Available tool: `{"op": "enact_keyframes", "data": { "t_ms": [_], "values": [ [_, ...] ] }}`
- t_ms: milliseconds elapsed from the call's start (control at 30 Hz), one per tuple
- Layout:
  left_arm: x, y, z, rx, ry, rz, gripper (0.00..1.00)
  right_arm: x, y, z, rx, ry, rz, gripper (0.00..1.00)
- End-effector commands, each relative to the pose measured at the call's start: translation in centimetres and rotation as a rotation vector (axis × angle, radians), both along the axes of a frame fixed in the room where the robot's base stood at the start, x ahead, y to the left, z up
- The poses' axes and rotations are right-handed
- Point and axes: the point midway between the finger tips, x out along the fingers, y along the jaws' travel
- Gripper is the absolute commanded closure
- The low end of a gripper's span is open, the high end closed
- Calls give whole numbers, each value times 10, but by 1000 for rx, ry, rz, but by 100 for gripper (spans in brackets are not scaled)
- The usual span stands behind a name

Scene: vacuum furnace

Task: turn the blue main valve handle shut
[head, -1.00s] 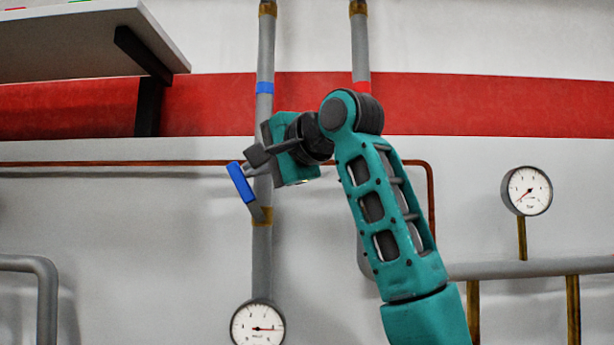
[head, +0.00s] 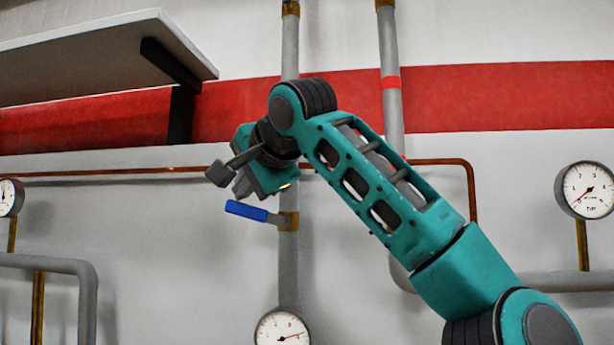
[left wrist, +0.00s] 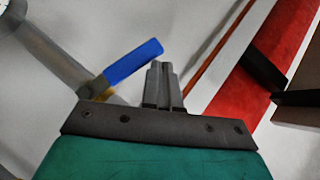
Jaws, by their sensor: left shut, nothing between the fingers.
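The blue main valve handle (head: 247,211) points left from its brass valve (head: 289,221) on the vertical grey pipe (head: 289,265). It lies nearly crosswise to the pipe, its right end slightly lower. My left gripper (head: 222,178) is just above and left of the handle, shut and empty, with a small gap visible between them. In the left wrist view the handle (left wrist: 133,63) lies just left of the shut fingertips (left wrist: 160,68); whether they touch is unclear there. My forearm hides part of the pipe above the valve. My right gripper is not in view.
A wall shelf (head: 100,60) with a dark bracket (head: 181,115) is at upper left. A thin copper pipe (head: 130,171) runs behind my gripper. A gauge (head: 282,330) is below the valve; another gauge (head: 587,190) is at right.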

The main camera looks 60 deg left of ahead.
Motion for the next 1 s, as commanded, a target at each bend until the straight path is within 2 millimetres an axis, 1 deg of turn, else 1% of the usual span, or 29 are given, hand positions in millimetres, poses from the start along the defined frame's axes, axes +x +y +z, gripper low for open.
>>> {"op": "enact_keyframes", "data": {
  "t_ms": [167,533,867,1000],
  "values": [
    [0,0,1,1,0,0,100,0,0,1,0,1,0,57],
    [0,0,17,1,1,0,100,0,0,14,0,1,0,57],
    [0,-1,16,1,0,0,100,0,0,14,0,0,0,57],
    [1,-9,20,3,0,-2,100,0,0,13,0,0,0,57]
  ]
}}
